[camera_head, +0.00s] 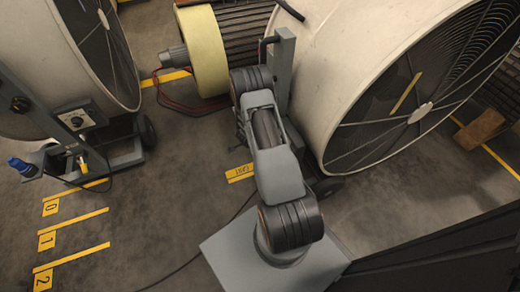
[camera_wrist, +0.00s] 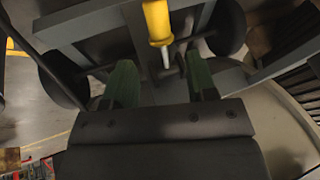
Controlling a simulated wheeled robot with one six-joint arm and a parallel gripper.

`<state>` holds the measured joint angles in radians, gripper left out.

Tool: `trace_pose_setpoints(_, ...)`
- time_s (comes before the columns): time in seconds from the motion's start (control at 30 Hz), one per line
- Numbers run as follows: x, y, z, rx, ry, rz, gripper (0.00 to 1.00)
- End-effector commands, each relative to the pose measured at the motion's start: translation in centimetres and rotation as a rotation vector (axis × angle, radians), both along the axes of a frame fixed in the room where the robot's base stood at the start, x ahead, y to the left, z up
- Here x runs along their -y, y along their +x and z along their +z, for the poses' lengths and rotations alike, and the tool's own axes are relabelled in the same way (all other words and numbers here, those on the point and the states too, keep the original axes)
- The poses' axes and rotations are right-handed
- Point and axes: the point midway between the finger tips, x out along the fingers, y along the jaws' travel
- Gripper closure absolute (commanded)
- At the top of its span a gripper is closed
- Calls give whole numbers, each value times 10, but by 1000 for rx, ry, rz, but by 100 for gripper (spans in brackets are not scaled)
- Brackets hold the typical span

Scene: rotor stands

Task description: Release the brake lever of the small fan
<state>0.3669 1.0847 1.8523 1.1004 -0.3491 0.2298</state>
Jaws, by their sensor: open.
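In the wrist view, my gripper (camera_wrist: 160,62) is open, with its two green fingers apart. A lever with a yellow grip (camera_wrist: 158,22) shows just beyond the fingertips, and its thin metal rod lies in line with the gap between them. The lever is on a grey stand frame (camera_wrist: 88,22) with dark wheels. In the head view, my arm reaches in beside the large pale drum fan (camera_head: 345,85) at the right. My gripper and this lever are hidden there. I cannot tell from the frames which fan is the small one.
Another drum fan (camera_head: 25,50) stands at the left, its control box (camera_head: 80,115) facing me. A pale yellow round unit (camera_head: 203,50) stands at the back, with cables on the floor. Yellow numbered floor marks (camera_head: 72,232) lie at the lower left. Open floor lies between the fans.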

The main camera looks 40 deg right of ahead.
Motion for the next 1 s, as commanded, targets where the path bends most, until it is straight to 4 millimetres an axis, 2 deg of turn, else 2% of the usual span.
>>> trace_pose_setpoints(0.03, 4, 2, -14, -1, 1, -3, 48)
trace_pose_setpoints(0.1, 10, 4, -25, 0, 1, -1, 48)
trace_pose_setpoints(0.4, 25, 13, -56, 1, 1, -1, 48)
trace_pose_setpoints(0.9, 29, 15, -63, 1, 2, 2, 48)
trace_pose_setpoints(1.0, 29, 15, -63, 1, 2, 2, 58)
